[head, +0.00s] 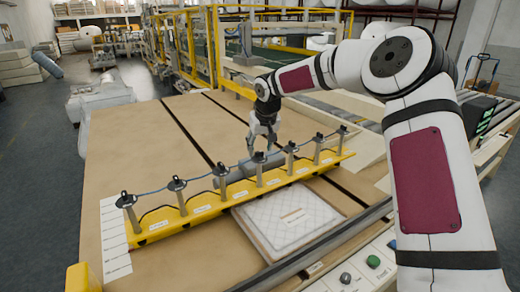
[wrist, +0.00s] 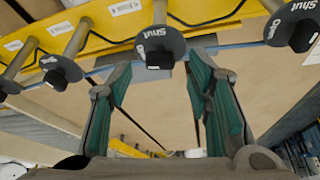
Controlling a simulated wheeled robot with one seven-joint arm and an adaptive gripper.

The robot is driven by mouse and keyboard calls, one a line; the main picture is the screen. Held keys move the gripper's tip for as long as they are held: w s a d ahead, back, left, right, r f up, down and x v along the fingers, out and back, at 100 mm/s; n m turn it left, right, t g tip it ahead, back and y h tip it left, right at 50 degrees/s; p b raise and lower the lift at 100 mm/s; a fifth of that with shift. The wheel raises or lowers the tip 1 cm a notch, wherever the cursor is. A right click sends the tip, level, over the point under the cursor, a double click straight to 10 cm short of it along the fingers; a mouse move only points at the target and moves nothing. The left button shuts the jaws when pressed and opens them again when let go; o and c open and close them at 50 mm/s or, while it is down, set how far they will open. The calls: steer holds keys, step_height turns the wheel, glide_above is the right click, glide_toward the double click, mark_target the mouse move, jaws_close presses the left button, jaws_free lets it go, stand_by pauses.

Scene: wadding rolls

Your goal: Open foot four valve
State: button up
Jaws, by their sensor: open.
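A yellow rail (head: 205,208) carries a row of several valves, each a post with a dark round head, linked by a blue line. The fourth valve from the left (head: 259,158) stands mid-row. My gripper (head: 262,140) is open just above and behind it. In the wrist view, a dark valve disc (wrist: 160,42) marked "Shut" and "Open" sits beyond the gap between my open fingertips (wrist: 158,72). A small dark block shows at the disc's near edge. No contact with my fingers is clear. The label texts on the rail are too small to read surely.
Neighbouring valves stand close on both sides, one on the left (wrist: 62,68) and one on the right (wrist: 290,28). A quilted white pad (head: 290,220) lies before the rail. A panel with a green button (head: 373,261) is at the front. The brown tabletop (head: 140,135) is clear behind.

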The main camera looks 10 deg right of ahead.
steer(key=shift+x, duration=0.95)
jaws_close()
steer(key=shift+w+n, duration=0.1)
steer(key=shift+n, duration=0.5)
steer(key=shift+n+y+b, duration=0.55)
steer(key=shift+n+y, duration=0.05)
steer(key=shift+n, duration=0.4)
jaws_free()
steer(key=shift+r, duration=0.15)
